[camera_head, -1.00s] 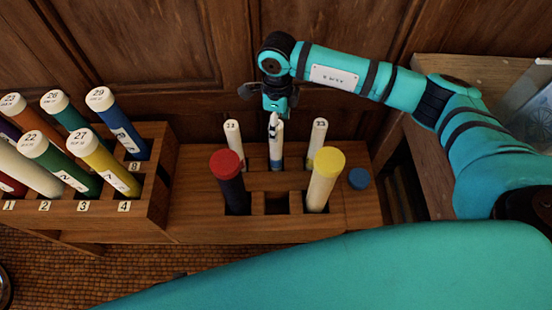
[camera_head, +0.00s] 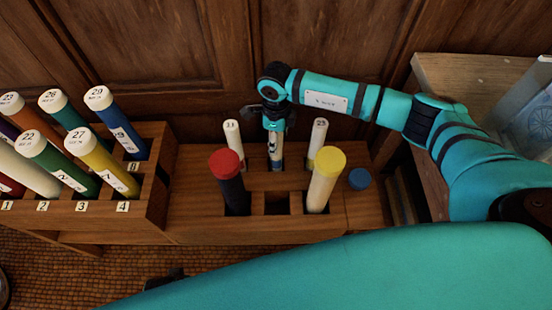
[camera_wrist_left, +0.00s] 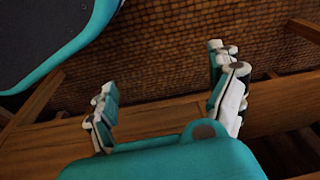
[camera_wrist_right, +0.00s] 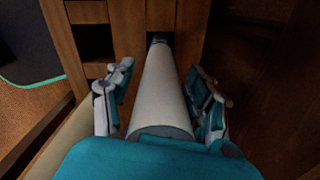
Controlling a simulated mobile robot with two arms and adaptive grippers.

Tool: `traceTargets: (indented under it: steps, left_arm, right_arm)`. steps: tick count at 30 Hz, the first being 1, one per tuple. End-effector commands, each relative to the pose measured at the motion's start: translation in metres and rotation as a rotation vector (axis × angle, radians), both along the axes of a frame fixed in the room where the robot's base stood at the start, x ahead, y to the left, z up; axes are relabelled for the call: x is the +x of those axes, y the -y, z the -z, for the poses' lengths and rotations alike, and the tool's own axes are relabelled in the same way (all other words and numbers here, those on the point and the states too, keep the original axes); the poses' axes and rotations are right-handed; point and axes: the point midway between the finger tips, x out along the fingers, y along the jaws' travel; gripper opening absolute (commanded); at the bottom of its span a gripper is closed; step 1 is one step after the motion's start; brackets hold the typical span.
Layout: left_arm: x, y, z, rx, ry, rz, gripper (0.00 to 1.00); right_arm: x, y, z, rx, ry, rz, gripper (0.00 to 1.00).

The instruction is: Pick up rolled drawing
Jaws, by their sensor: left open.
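A white rolled drawing (camera_head: 275,152) stands in the middle back slot of the wooden rack. Its top is hidden by my right gripper (camera_head: 277,118), which points down over it. In the right wrist view the white roll (camera_wrist_right: 160,95) runs between the two fingers of my right gripper (camera_wrist_right: 163,98). They are open on either side of it, with a visible gap at the left finger. My left gripper (camera_wrist_left: 165,95) is open and empty in the left wrist view, above wooden edges and a woven floor.
White rolls (camera_head: 233,138) (camera_head: 318,140) flank it. A red-capped tube (camera_head: 232,190) and a yellow-capped tube (camera_head: 323,185) stand in front. A blue cap (camera_head: 359,179) sits right on the rack (camera_head: 200,215). A numbered tube rack (camera_head: 155,190) stands left; wood panelling (camera_head: 150,60) rises behind.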

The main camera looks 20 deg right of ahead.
Motion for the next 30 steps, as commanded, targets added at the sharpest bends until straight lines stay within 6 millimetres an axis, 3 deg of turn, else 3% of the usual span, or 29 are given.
traceTargets:
  steps: [1, 12, 23, 28, 30]
  left_arm:
    - [-0.001, 0.0, 0.001, 0.0, -0.002, 0.0, 0.91]
    - [-0.003, -0.001, 0.004, 0.002, -0.005, 0.0, 0.91]
    - [-0.001, -0.001, 0.002, 0.0, 0.001, 0.001, 0.91]
    - [-0.002, -0.001, 0.004, 0.0, 0.004, 0.001, 0.91]
    - [-0.006, -0.001, 0.014, 0.001, -0.005, 0.004, 0.91]
  right_arm:
    - [0.0, 0.0, 0.0, 0.0, 0.0, 0.0, 0.45]
    - [0.0, 0.0, -0.001, 0.0, 0.0, 0.0, 0.0]
    - [0.001, 0.0, -0.007, 0.0, 0.001, 0.0, 0.0]
    - [0.001, 0.0, -0.027, 0.002, 0.003, 0.0, 0.0]
    - [0.001, 0.0, -0.039, 0.002, 0.005, 0.0, 0.0]
